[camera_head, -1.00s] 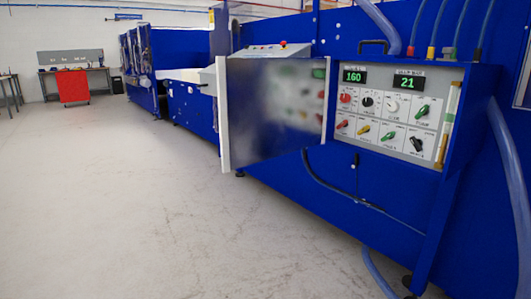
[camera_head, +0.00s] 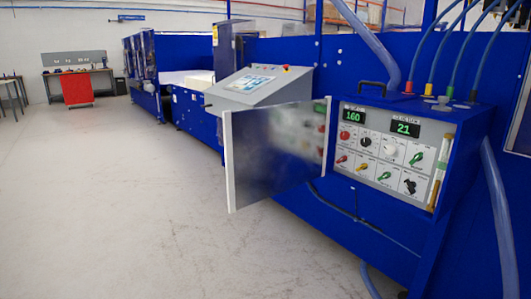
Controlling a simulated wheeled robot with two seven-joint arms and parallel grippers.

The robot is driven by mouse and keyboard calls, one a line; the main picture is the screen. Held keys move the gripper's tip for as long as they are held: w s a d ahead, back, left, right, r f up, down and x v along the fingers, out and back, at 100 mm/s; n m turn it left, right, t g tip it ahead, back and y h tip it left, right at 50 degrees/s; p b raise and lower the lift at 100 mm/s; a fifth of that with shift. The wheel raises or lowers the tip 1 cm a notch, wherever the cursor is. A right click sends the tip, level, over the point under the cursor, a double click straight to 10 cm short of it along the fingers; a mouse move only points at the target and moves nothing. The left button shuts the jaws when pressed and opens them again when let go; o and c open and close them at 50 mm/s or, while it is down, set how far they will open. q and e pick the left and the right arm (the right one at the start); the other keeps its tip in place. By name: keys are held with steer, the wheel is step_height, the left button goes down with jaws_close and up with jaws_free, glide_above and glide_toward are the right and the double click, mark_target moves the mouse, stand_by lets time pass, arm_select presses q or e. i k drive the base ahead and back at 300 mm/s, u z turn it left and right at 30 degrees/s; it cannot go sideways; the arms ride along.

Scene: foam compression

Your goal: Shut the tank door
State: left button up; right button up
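The tank door (camera_head: 275,150) is a shiny metal panel with a pale outer edge. It stands open, swung out to the left from the blue control box, and its hinge side meets the box's left edge. The control panel (camera_head: 388,150) beside it is uncovered and shows several knobs and two green displays reading 160 and 21. The door's face reflects the panel's knobs. Neither of my grippers is in view.
A grey sloped console (camera_head: 258,87) with a screen stands behind the door. Hoses (camera_head: 497,200) run along the blue machine at right. A red cabinet (camera_head: 76,89) and workbench stand far back left. The floor (camera_head: 120,200) at left is clear.

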mark_target(270, 151)
steer(key=u, duration=1.15)
steer(key=i, duration=3)
steer(key=z, duration=3.5)
steer(key=i, duration=0.5)
steer(key=z, duration=1.35)
steer(key=k, duration=1)
steer(key=u, duration=0.15)
